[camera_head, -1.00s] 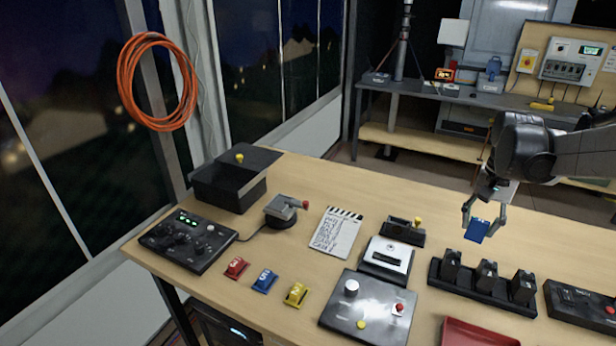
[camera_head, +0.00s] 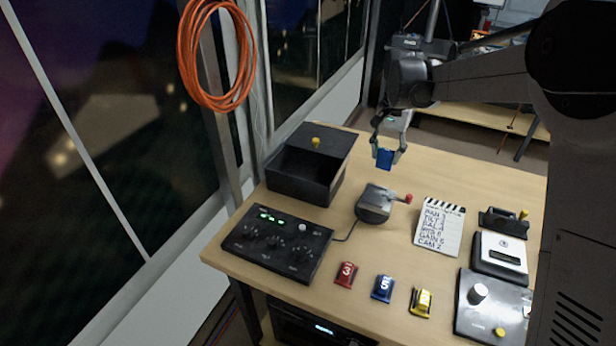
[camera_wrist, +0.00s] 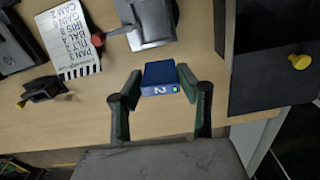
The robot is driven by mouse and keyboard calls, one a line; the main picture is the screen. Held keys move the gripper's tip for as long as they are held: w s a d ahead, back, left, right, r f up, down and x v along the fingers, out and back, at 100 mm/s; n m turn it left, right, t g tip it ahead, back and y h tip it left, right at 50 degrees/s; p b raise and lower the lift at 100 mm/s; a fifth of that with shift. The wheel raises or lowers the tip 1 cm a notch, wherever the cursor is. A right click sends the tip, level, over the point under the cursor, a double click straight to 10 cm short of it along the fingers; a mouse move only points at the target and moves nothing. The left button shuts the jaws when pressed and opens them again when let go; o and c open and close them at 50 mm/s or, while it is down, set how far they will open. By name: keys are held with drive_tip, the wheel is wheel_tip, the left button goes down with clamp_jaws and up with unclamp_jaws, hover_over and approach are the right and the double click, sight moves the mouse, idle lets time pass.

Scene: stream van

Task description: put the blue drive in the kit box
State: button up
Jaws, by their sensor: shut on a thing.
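The blue drive (camera_head: 384,159) is between the fingertips of my gripper (camera_head: 387,156), held in the air above the far part of the table. In the wrist view the drive (camera_wrist: 160,78) shows a white 2 and a small green light, with a finger on each side. The black kit box (camera_head: 297,186) stands to the left of my gripper, at the table's window side. Its near part is open at the top; a dark lid with a yellow knob (camera_head: 315,142) lies toward its back. The box's floor is in shadow.
A grey device with a red-tipped lever (camera_head: 375,203) stands between the box and the clapperboard slate (camera_head: 440,228). A black control panel (camera_head: 277,243) lies in front of the box. Red, blue and yellow numbered blocks (camera_head: 383,288) sit near the front edge.

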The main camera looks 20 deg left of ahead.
drive_tip(key=n+p, duration=0.1)
drive_tip(key=p, duration=0.1)
hover_over(313, 179)
drive_tip(key=s+a, duration=0.1)
drive_tip(key=s, duration=0.3)
drive_tip(key=shift+s+a+f+p, duration=0.1)
drive_tip(key=shift+a+f+p, duration=0.1)
drive_tip(key=shift+f, duration=1.6)
drive_tip(key=shift+s+a+f+p, duration=0.1)
drive_tip(key=shift+a+f+p, duration=0.15)
drive_tip(key=shift+f, duration=1.5)
drive_tip(key=shift+s+a+f+p, duration=0.1)
drive_tip(key=shift+a+f+p, duration=0.1)
drive_tip(key=shift+f, duration=1.6)
drive_tip(key=shift+f, duration=0.15)
drive_tip(key=o, duration=1.2)
drive_tip(key=shift+c, duration=0.2)
